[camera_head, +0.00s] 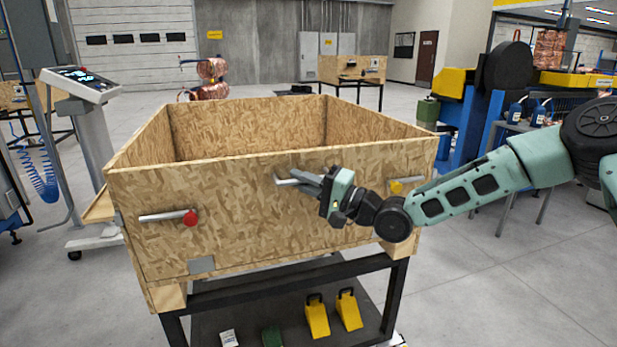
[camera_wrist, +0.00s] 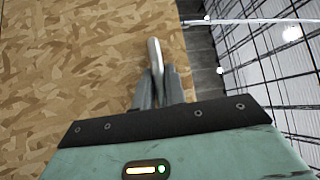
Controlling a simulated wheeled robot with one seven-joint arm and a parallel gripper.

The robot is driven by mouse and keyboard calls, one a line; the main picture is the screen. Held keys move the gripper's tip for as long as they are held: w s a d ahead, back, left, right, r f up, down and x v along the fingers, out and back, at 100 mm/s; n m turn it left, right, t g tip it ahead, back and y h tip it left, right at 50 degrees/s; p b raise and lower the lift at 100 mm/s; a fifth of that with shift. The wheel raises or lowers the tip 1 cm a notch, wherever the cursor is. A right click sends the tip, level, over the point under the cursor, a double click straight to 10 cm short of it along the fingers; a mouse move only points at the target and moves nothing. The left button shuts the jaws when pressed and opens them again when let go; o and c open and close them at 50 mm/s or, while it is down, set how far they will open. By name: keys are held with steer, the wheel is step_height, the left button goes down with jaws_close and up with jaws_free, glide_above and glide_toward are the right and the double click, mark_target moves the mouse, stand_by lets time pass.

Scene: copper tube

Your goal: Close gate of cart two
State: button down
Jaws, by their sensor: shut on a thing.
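The cart (camera_head: 280,270) is a large open-topped chipboard box on a black metal frame, in the middle of the head view. Its front panel, the gate (camera_head: 235,220), stands upright and looks flush with the box's front. A grey bar handle (camera_head: 288,181) sits on the gate near its upper middle. My gripper (camera_head: 308,182) is shut on this handle; the wrist view shows the handle (camera_wrist: 154,55) between the two fingers (camera_wrist: 157,88). A metal bar with a red knob (camera_head: 190,217) is on the gate's left. A yellow part (camera_head: 405,185) on the right is partly hidden by my arm.
Yellow wedges (camera_head: 317,316) lie on the cart's lower shelf. A scale-like stand with a display (camera_head: 85,85) is close on the left. Blue machinery (camera_head: 470,110) and a table with blue bottles (camera_head: 515,112) stand to the right. The floor at front right is clear.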

steer(key=shift+w+a+r+m+h+p, duration=0.2)
steer(key=shift+w+p, duration=0.15)
steer(key=shift+w, duration=0.2)
steer(key=shift+w+a+r+m+h+p, duration=0.1)
steer(key=shift+w+r+m+p, duration=0.1)
steer(key=shift+w+p, duration=0.25)
steer(key=shift+w, duration=0.15)
steer(key=c, duration=1.5)
jaws_free()
steer(key=shift+o, duration=0.2)
steer(key=shift+f, duration=0.1)
steer(key=b+v, duration=0.1)
steer(key=v, duration=1.6)
steer(key=shift+d, duration=0.15)
